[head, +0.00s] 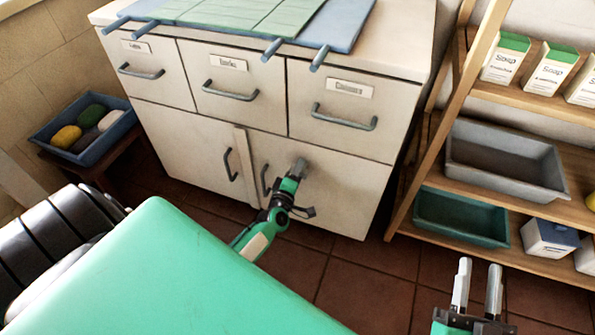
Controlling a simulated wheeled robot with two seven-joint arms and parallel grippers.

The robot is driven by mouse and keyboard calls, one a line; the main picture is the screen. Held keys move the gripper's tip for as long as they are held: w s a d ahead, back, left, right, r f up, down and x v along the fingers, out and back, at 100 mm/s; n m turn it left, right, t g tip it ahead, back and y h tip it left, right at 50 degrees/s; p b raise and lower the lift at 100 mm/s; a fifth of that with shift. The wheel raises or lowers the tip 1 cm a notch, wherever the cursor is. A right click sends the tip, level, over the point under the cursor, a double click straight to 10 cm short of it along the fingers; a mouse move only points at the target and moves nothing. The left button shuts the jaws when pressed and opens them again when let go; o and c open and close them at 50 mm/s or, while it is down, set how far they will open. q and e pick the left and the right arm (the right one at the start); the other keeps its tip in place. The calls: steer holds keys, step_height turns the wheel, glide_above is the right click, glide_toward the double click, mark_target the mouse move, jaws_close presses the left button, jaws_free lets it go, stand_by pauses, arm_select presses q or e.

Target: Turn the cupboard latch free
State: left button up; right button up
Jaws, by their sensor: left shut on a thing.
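The cream cupboard (345,185) has lower doors with dark upright handles, one on the left door (229,164) and one on the right door (265,179). My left gripper (299,167) is at the face of the right door, a little right of its handle. Its fingers are closed on a small part there, which appears to be the latch. The fingers hide most of it, so I cannot tell how far it is turned. Both doors look shut. My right gripper (478,287) is open and empty at the lower right, away from the cupboard.
Three shut drawers with bar handles (345,118) sit above the doors. Blue and green mats (275,15) lie on the top. A wooden shelf (500,250) with soap boxes (555,68) and trays stands at right. A blue tray of soaps (88,132) is at left. Tiled floor (365,290) is clear.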

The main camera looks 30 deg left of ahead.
arm_select(q)
steer(key=shift+n+b, duration=0.3)
steer(key=shift+n, duration=1.1)
arm_select(e)
steer(key=shift+s+d+r+t, duration=0.1)
steer(key=shift+d+r+t, duration=0.15)
steer(key=shift+r+t, duration=0.4)
steer(key=shift+s+d+r+t, duration=0.1)
steer(key=shift+d+r+t, duration=0.2)
steer(key=shift+r, duration=0.6)
arm_select(q)
steer(key=o, duration=1)
steer(key=shift+f, duration=0.1)
steer(key=p+v, duration=0.1)
steer(key=v, duration=1.2)
steer(key=shift+s+d+p, duration=0.15)
steer(key=shift+s+p, duration=0.2)
steer(key=shift+p, duration=0.05)
arm_select(e)
step_height(320, 180, down, 8)
steer(key=a+g, duration=0.2)
steer(key=g, duration=0.3)
steer(key=shift+s+a, duration=0.2)
steer(key=shift+a, duration=0.05)
